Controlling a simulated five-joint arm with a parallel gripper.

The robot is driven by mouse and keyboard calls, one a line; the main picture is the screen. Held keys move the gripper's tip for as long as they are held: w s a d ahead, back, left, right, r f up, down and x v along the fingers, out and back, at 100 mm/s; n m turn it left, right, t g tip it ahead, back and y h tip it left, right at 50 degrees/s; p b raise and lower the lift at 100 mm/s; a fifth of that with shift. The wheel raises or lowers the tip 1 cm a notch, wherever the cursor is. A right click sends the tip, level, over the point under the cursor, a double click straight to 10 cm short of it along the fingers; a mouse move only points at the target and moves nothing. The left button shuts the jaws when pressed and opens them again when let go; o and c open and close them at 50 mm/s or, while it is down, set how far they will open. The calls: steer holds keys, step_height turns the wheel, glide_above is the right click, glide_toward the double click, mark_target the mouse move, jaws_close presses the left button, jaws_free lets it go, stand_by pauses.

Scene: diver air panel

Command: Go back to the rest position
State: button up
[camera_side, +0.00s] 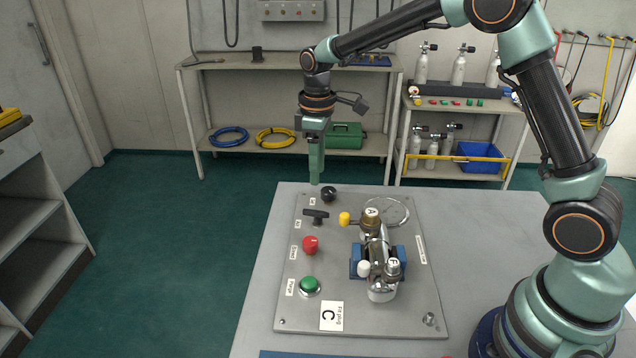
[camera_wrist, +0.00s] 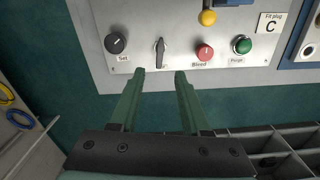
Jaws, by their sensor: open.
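My gripper (camera_side: 316,170) hangs above the far left edge of the grey panel (camera_side: 350,290), pointing down. In the wrist view my gripper (camera_wrist: 160,75) has its two green fingers spread apart with nothing between them. The fingertips show just short of the panel's edge, near the black T-handle (camera_wrist: 160,50) and the red Bleed knob (camera_wrist: 204,52). The black Set knob (camera_wrist: 116,42) is to their left and the green Purge button (camera_wrist: 242,44) to their right. I cannot tell the exact height of the fingers above the panel.
A chrome valve assembly with a blue clamp (camera_side: 378,262) and a yellow knob (camera_side: 345,218) stands up from the panel. A white card marked C (camera_side: 331,316) lies near its front. Behind are a bench (camera_side: 285,62) and a bottle rack (camera_side: 465,105). The green floor at left is clear.

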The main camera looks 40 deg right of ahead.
step_height(320, 180, up, 2)
steer(key=shift+r, duration=0.1)
stand_by(0.4)
steer(key=s+d+r+m+t, duration=0.2)
steer(key=s+r+m+t, duration=0.15)
steer(key=s+r, duration=0.55)
steer(key=s+m+t, duration=0.2)
steer(key=s+m, duration=0.1)
steer(key=s, duration=0.7)
steer(key=shift+d+f+m, duration=0.2)
steer(key=shift+d+m, duration=0.15)
steer(key=shift+d, duration=0.1)
